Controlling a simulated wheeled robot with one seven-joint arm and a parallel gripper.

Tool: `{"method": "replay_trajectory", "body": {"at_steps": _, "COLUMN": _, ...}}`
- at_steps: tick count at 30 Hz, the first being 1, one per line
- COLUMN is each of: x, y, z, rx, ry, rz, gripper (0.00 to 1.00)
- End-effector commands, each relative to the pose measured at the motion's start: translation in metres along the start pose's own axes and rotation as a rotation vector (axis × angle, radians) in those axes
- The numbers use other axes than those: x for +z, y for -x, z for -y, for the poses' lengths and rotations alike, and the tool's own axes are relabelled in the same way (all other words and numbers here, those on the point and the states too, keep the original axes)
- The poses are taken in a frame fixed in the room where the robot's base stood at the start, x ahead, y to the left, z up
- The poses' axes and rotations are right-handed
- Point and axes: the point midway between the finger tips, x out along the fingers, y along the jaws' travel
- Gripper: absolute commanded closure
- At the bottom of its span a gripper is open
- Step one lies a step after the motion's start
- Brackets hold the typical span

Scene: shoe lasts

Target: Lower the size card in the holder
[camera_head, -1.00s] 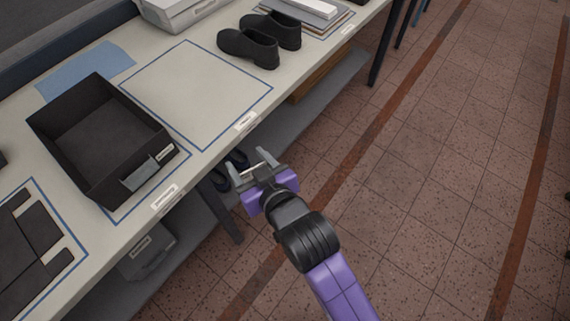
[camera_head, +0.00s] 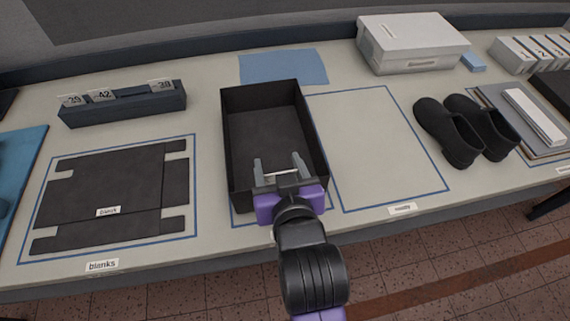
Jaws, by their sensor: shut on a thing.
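A long dark holder (camera_head: 128,107) stands at the back left of the table. Three white number cards stand in it: a left card (camera_head: 72,101), a card marked 42 (camera_head: 101,95) and a right card (camera_head: 160,85). There is a gap between the 42 and the right card. My gripper (camera_head: 280,168) is over the front part of the open black box, well right of the holder. Its fingers are shut on a thin pale card (camera_head: 281,173), seen nearly edge-on. Any number on it cannot be read.
The open black box (camera_head: 227,140) stands between a blanks mat area with dark flat pieces (camera_head: 110,190) and an empty outlined area (camera_head: 375,150). Black shoes (camera_head: 450,135) and a lidded white box (camera_head: 412,45) are to the right. A blue sheet (camera_head: 285,67) lies behind.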

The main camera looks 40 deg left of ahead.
Motion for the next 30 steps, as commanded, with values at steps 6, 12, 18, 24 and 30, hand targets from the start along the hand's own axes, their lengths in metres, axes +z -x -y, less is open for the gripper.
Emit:
{"method": "replay_trajectory", "body": {"at_steps": 6, "x": 0.003, "y": -0.001, "z": 0.0, "rx": 0.0, "ry": 0.0, "rz": 0.0, "gripper": 0.79}}
{"method": "replay_trajectory", "body": {"at_steps": 12, "x": 0.009, "y": -0.004, "z": 0.0, "rx": 0.0, "ry": 0.0, "rz": 0.0, "gripper": 0.79}}
{"method": "replay_trajectory", "body": {"at_steps": 18, "x": 0.015, "y": -0.006, "z": -0.001, "rx": 0.001, "ry": 0.0, "rz": -0.001, "gripper": 0.79}}
{"method": "replay_trajectory", "body": {"at_steps": 24, "x": 0.021, "y": -0.009, "z": 0.0, "rx": 0.001, "ry": 0.0, "rz": -0.001, "gripper": 0.79}}
{"method": "replay_trajectory", "body": {"at_steps": 30, "x": 0.026, "y": -0.011, "z": 0.0, "rx": 0.0, "ry": 0.0, "rz": -0.001, "gripper": 0.79}}
